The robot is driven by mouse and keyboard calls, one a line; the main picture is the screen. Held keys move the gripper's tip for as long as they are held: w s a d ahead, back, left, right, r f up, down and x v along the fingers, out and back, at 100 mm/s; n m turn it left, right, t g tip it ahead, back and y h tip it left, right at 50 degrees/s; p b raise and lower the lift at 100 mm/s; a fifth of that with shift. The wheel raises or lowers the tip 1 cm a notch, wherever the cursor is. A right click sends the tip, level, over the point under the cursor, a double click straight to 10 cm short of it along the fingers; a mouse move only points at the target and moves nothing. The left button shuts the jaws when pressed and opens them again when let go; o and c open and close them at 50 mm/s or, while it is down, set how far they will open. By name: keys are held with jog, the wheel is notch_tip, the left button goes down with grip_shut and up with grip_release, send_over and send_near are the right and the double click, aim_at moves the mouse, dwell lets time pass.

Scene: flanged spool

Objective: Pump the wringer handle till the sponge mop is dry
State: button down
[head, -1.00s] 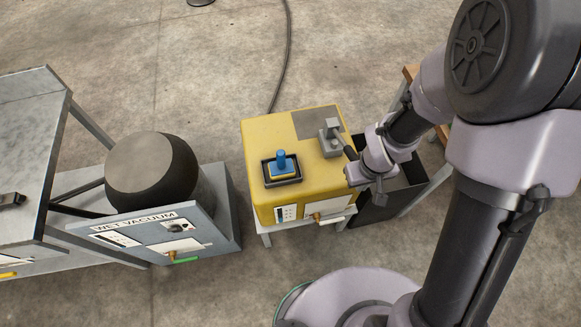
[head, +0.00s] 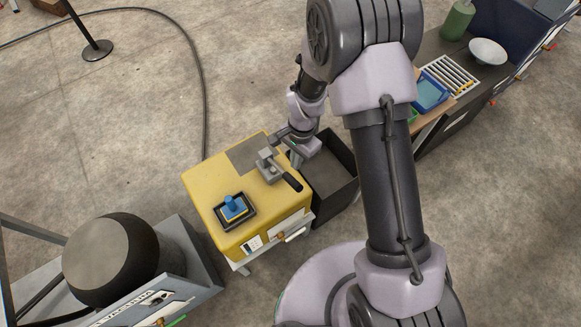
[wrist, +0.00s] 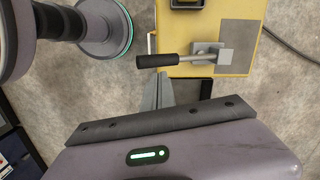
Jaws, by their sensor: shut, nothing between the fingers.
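The yellow wringer unit (head: 205,183) stands on a low white stand. Its handle is a grey bracket and rod (head: 267,167) with a black grip (head: 292,182) reaching past the unit's edge; the grip also shows in the wrist view (wrist: 157,61). The sponge mop, a blue block with a peg (head: 234,205) over a yellow sponge layer, sits in a black tray (head: 250,218) on the unit. My gripper (wrist: 163,76) is shut and empty, its tips close beside the grip; I cannot tell whether they touch. In the head view my gripper (head: 295,160) is beside the handle.
An open dark bin (head: 338,190) stands against the unit's right side. A wet vacuum with a dark round tank (head: 110,260) is at the lower left. A cable (head: 203,90) and a post base (head: 97,50) lie on the floor behind. A bench (head: 440,110) is at the right.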

aim_at(294, 179)
jog(key=shift+s+f, duration=0.15)
jog(key=shift+f, duration=0.05)
jog(key=shift+s+a+f+b, duration=0.1)
jog(key=shift+s+f+b, duration=0.05)
jog(key=shift+f+b, duration=1.35)
jog(key=shift+s+a+f+b, duration=0.1)
jog(key=shift+f+b, duration=0.85)
jog(key=shift+f, duration=0.95)
